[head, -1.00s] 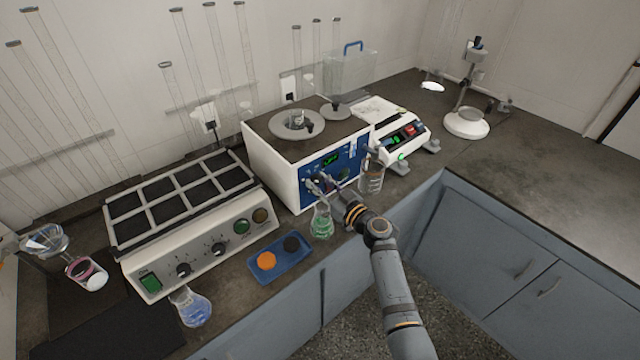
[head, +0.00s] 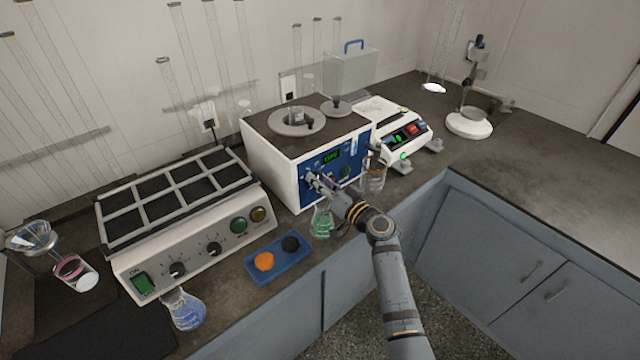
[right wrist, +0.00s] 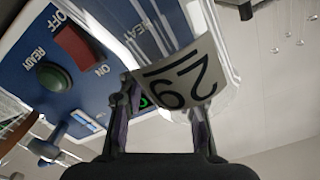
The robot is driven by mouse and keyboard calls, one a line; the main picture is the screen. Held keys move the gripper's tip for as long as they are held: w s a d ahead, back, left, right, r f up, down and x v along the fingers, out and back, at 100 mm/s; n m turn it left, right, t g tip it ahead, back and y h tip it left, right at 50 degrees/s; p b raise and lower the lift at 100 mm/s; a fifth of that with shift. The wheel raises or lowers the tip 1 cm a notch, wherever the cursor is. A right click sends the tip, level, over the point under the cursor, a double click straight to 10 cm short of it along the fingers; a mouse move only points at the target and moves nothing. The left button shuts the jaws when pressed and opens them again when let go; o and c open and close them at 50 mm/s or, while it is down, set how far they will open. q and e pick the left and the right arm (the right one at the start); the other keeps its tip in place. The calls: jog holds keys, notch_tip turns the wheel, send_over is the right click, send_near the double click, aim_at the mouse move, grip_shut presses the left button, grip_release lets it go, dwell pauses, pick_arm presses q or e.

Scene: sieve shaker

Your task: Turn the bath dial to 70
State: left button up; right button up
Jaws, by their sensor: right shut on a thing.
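The bath is a white box with a blue front panel (head: 330,163) and a dark top with round openings, mid-bench in the head view. Its green display (head: 331,157) is lit but too small to read surely. My right gripper (head: 314,181) is at the left part of this panel, shut on what appears to be the bath dial, which the fingers mostly hide. In the right wrist view my right gripper's fingers (right wrist: 158,115) straddle a pale plate with large dark digits (right wrist: 185,80), turned in the picture; I cannot read the setting. My left gripper is out of view.
A blue tray (head: 279,269) lies left. The wrist view shows a red switch (right wrist: 80,47) and green READY lamp (right wrist: 56,78).

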jog(key=shift+m, duration=0.5)
jog(key=o, duration=1.2)
jog(key=shift+c, duration=0.2)
jog(key=v, duration=1.2)
